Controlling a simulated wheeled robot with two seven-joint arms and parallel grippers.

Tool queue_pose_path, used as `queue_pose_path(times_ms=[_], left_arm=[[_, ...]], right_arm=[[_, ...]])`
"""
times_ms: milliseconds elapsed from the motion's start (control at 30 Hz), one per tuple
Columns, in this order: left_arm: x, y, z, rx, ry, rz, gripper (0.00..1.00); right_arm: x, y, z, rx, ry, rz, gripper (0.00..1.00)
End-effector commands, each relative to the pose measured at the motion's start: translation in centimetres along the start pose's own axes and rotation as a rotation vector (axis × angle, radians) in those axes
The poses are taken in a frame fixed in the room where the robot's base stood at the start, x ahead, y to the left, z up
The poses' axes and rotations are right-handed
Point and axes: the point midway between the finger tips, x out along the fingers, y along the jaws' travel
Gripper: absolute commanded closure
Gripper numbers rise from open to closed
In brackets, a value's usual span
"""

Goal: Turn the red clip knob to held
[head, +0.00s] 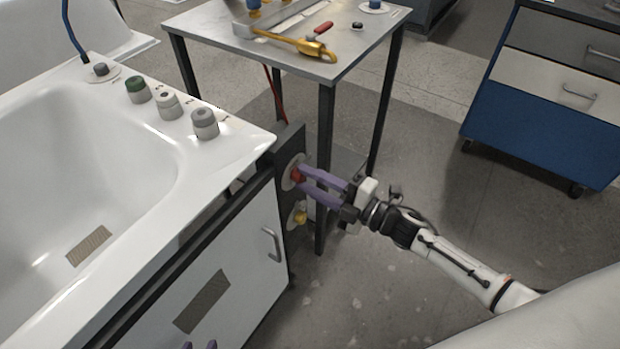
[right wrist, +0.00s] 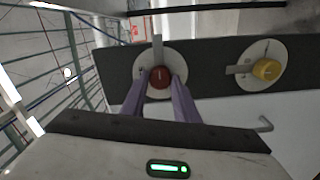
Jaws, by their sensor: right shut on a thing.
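The red clip knob (head: 297,174) sits on a pale round plate on the dark end panel of the tub cabinet. My right gripper (head: 302,178) is shut on it, with one purple finger on each side. In the right wrist view the red knob (right wrist: 160,77) shows between the fingertips, with a small pale mark on its face. A grey tab stands on the plate at the knob's upper edge in that view. Any label for held is not readable.
A yellow knob (head: 300,217), also in the right wrist view (right wrist: 266,69), sits below the red one. A metal table (head: 345,62) with tools stands behind. The white tub shell (head: 235,142) carries several knobs on its rim. A blue drawer cart (head: 540,125) stands right; floor between is clear.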

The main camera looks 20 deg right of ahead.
Motion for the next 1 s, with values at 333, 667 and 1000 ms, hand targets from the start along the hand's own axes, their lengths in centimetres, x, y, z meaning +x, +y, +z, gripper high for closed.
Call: queue_pose_path(times_ms=[333,667,1000], left_arm=[[0.0,0.0,0.0,0.0,0.0,0.001,0.69],[0.0,0.1,-0.2,0.0,0.003,0.001,0.69],[-0.2,0.1,-0.5,0.0,0.007,0.001,0.69]], right_arm=[[0.0,0.0,0.1,0.008,-0.001,-0.001,0.95],[0.0,0.0,0.1,0.006,-0.001,-0.001,0.54],[-1.9,-0.1,0.0,0.007,-0.002,-0.003,0.54]])
